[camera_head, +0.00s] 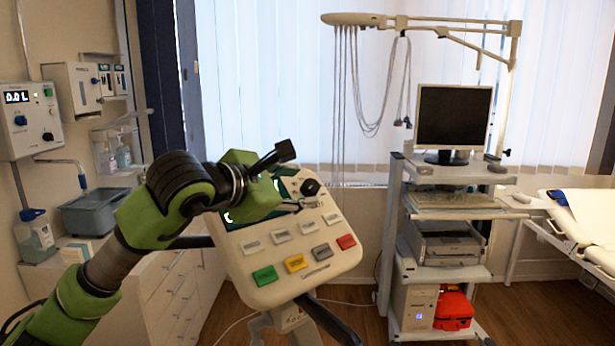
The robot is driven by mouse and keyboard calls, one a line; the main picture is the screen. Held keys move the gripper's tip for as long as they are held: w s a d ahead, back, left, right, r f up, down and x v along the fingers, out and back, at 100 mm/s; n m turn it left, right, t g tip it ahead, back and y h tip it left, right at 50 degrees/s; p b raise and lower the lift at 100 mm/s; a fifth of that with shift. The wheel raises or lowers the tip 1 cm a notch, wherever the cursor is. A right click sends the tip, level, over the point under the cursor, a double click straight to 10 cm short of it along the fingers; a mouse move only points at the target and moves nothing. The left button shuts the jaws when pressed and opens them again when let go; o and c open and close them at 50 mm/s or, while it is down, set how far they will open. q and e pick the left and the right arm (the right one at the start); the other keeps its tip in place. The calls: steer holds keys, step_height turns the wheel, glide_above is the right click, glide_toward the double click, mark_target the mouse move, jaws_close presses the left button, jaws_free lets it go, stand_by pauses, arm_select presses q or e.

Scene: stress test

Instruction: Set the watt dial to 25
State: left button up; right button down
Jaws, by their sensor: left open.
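A tilted cream control panel (330,262) stands in the middle of the view. A round black dial (310,187), likely the watt dial, sits at its upper right corner; its setting is too small to read. The panel's dark display (229,222) is mostly hidden behind my left arm, with only part of a lit digit showing. My left gripper (301,178) is open over the panel's upper part. Its fingers are just left of the dial, one above and one below; whether they touch it I cannot tell. My right gripper is not in view.
The panel has several grey buttons and green (265,275), yellow (295,263) and red (346,241) ones. Dark handlebars (330,318) stick out beside its stand. A wall device (30,120) hangs at left. A monitor trolley (450,172) and bed (580,225) stand at right.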

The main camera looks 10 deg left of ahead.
mark_target(310, 186)
arm_select(q)
steer(key=shift+p+x, duration=0.4)
steer(key=shift+x, duration=0.7)
steer(key=shift+w+d, duration=0.1)
steer(key=shift+w, duration=0.2)
steer(key=shift+w+f, duration=0.1)
steer(key=shift+w, duration=0.05)
steer(key=shift+w+d+f, duration=0.1)
steer(key=shift+w, duration=0.05)
steer(key=shift+c, duration=1.4)
steer(key=c, duration=0.8)
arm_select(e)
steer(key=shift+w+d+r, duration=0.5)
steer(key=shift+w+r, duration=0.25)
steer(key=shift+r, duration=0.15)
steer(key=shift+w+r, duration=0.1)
